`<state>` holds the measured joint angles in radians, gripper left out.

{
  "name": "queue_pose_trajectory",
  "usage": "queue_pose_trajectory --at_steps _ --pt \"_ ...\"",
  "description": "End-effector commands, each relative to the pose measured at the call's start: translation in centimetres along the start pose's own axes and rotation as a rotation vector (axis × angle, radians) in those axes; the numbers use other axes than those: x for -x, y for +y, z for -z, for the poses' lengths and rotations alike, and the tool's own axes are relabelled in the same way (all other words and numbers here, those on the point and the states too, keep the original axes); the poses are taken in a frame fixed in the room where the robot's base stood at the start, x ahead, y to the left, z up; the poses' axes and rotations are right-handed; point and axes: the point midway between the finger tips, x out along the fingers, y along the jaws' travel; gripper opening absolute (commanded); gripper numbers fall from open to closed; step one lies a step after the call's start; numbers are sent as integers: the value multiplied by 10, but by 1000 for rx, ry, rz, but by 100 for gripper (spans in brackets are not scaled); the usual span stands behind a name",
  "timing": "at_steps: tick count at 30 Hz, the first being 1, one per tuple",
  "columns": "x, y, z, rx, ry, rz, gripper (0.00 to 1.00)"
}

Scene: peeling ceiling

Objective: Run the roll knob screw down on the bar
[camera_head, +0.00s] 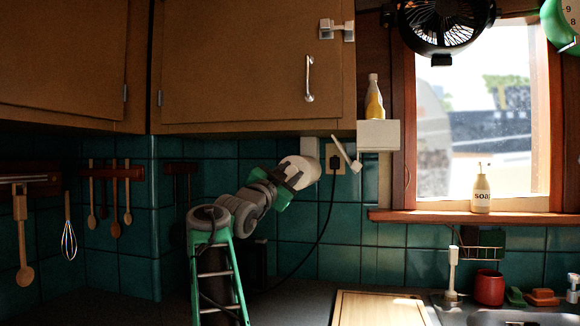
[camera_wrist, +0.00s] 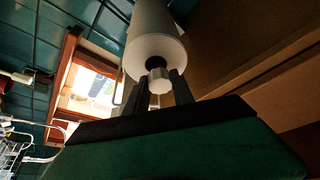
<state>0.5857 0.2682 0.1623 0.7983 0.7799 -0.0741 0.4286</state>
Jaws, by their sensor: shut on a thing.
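A pale roll (camera_head: 301,168) hangs under the wall cabinet with its end toward my gripper (camera_head: 288,180). In the wrist view the roll (camera_wrist: 153,42) is large, and its round end face is toward the camera. A small pale knob (camera_wrist: 157,80) sits at the centre of that end. The two dark fingers of my gripper (camera_wrist: 158,88) are shut on the knob, one on each side. The bar inside the roll and the knob's thread are hidden, so I cannot tell how far the knob is screwed on.
The wooden cabinet (camera_head: 250,70) is close above my arm. The tiled wall is behind it, with an outlet and black cord (camera_head: 335,163). A tilted white piece (camera_head: 346,152) and a small shelf (camera_head: 378,135) with a bottle are to the right. A cutting board (camera_head: 380,308) lies below.

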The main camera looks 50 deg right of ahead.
Motion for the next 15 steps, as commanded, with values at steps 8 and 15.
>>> queue_pose_trajectory --at_steps 8,15 --pt "-1 -1 0 -84 -1 -32 0" --pt "-5 -9 5 -275 -5 -113 0"
